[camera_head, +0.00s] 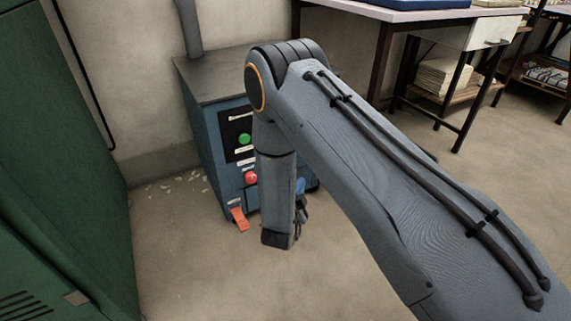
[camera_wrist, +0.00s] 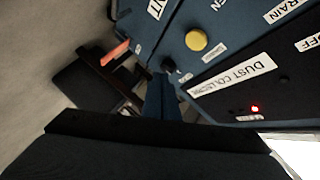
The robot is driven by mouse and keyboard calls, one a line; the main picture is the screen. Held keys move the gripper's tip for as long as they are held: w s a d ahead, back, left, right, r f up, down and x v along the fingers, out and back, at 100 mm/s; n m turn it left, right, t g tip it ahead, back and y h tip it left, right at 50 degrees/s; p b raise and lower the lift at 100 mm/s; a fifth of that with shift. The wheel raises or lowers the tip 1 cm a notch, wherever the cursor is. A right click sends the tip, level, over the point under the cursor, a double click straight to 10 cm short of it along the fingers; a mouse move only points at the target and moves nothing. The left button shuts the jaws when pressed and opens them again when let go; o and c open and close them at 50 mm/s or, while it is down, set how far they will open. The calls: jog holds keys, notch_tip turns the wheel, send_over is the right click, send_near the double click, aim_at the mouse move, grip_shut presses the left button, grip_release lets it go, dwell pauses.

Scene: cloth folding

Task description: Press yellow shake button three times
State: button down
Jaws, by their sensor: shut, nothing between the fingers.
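The round yellow button (camera_wrist: 196,40) sits on the dark blue panel of the dust collector, in the upper middle of the wrist view. In the head view my arm hides it. My gripper (camera_wrist: 163,76) is shut and empty, its blue fingers pointing at the panel, below and left of the yellow button in the wrist view. The fingertips look apart from the button; whether they touch the panel, I cannot tell. In the head view my gripper (camera_head: 301,200) shows only partly behind my forearm, low beside the cabinet.
The blue cabinet (camera_head: 207,130) carries a green button (camera_head: 244,140), a red button (camera_head: 251,177) and an orange pedal (camera_head: 239,218). A green machine (camera_head: 60,150) stands at left. A table (camera_head: 400,14) stands behind at right. Open floor (camera_head: 190,270) lies in front.

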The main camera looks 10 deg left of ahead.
jog(key=w+a+b, duration=0.4)
jog(key=w, duration=0.3)
jog(key=shift+a, duration=0.35)
dwell(1.9)
jog(key=shift+w+a, duration=0.2)
jog(key=shift+w, duration=0.1)
jog(key=shift+w+a, duration=0.45)
jog(key=shift+w, duration=0.2)
dwell(1.1)
dwell(0.3)
jog(key=shift+s+d+p, duration=0.65)
jog(key=shift+s, duration=0.35)
